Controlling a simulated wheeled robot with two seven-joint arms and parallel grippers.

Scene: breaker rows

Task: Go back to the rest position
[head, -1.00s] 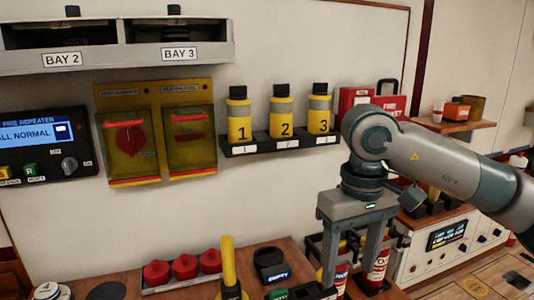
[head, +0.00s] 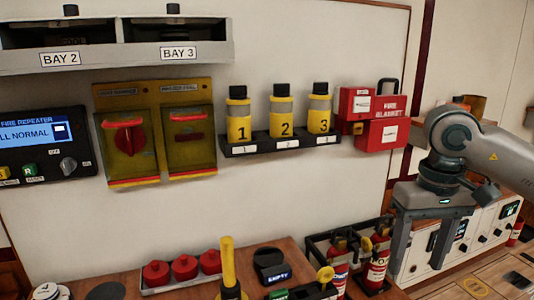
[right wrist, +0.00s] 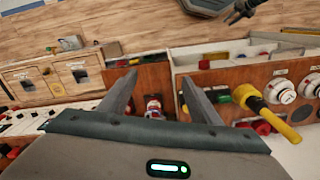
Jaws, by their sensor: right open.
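My right gripper (head: 428,250) hangs at the right of the head view, fingers pointing down and apart, with nothing between them. It is in front of the white control panel (head: 490,228) and to the right of the red fire extinguishers (head: 376,272). In the right wrist view the two fingers of my right gripper (right wrist: 165,95) are spread wide. A small red extinguisher (right wrist: 154,106) shows beyond them, apart from both. My left gripper does not show in the head view.
Numbered yellow canisters (head: 282,118) stand on a wall rack. The red fire blanket box (head: 383,132) hangs beside them. A yellow handle (head: 228,262) rises from the bench, near red knobs (head: 184,267). The wall between rack and bench is clear.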

